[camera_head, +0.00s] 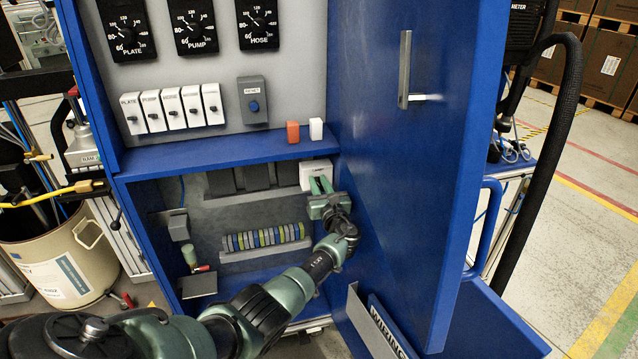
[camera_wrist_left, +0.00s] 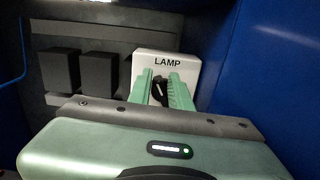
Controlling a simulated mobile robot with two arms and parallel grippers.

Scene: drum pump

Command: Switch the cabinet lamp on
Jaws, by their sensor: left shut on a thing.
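The lamp switch is a white box (camera_wrist_left: 185,62) marked LAMP in the left wrist view, with a small black knob (camera_wrist_left: 159,90) on its front. In the head view the white box (camera_head: 317,171) sits at the upper right inside the open lower cabinet compartment. My left gripper (camera_head: 321,187) reaches into the compartment and is at the front of the box. In the left wrist view its two green fingers (camera_wrist_left: 161,88) stand on either side of the black knob and are shut on it. The fingers hide part of the knob. My right gripper is in neither view.
Black modules (camera_head: 240,178) sit left of the lamp box on the same rail. Coloured terminal blocks (camera_head: 265,238) line a lower rail. The open blue cabinet door (camera_head: 400,150) stands close on the right. An orange block (camera_head: 293,131) and a white block (camera_head: 316,129) sit on the ledge above.

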